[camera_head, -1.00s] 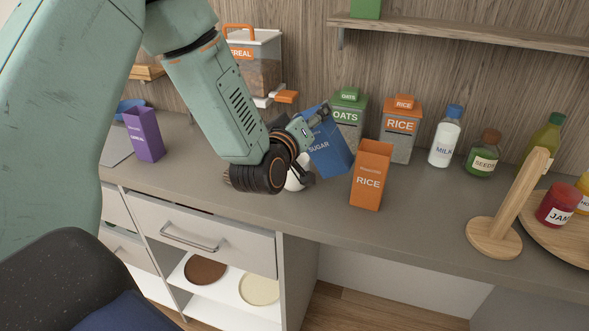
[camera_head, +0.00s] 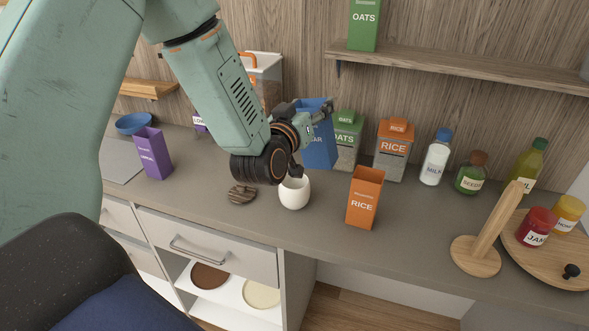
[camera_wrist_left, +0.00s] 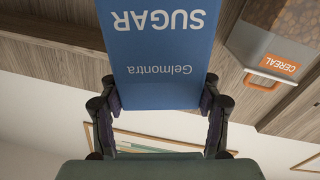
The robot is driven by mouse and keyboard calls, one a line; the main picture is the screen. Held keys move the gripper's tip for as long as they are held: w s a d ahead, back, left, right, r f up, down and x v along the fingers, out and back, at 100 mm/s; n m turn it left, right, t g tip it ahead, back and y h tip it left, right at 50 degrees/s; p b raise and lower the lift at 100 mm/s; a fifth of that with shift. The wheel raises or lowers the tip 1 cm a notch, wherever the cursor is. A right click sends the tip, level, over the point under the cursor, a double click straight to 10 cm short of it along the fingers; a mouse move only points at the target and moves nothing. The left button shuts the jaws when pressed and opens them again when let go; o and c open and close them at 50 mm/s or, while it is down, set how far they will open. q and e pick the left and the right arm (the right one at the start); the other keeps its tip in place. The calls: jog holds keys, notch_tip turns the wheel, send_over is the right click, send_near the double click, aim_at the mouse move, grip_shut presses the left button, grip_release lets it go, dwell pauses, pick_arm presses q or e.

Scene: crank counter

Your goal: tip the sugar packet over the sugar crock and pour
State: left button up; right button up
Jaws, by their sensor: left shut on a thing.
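The blue sugar packet (camera_head: 318,150) stands nearly upright at the back of the counter, behind and right of the white sugar crock (camera_head: 294,193). My left gripper (camera_head: 316,113) is shut on the packet's upper part. In the left wrist view, the two fingers (camera_wrist_left: 160,103) hold the sides of the packet (camera_wrist_left: 158,50), whose lettering appears upside down. The crock is open on the counter below my left wrist. Its dark wooden lid (camera_head: 241,193) lies to its left. Whether the packet touches the counter is hidden. My right gripper is not in view.
An open orange rice packet (camera_head: 365,198) stands right of the crock. The oats canister (camera_head: 347,142) and rice canister (camera_head: 393,152) stand behind it. A purple packet (camera_head: 153,155) is at left. A wooden stand (camera_head: 487,235) and round tray (camera_head: 550,254) are at right.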

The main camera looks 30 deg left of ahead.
pick_arm(q)
notch_tip(320, 180, up, 7)
jog(key=p, duration=0.4)
jog(key=shift+s+f, duration=0.15)
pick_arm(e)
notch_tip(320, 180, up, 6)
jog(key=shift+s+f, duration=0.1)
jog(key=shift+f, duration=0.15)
pick_arm(q)
jog(key=shift+w+f, duration=0.2)
jog(key=shift+w, duration=0.05)
jog(key=shift+s, duration=0.15)
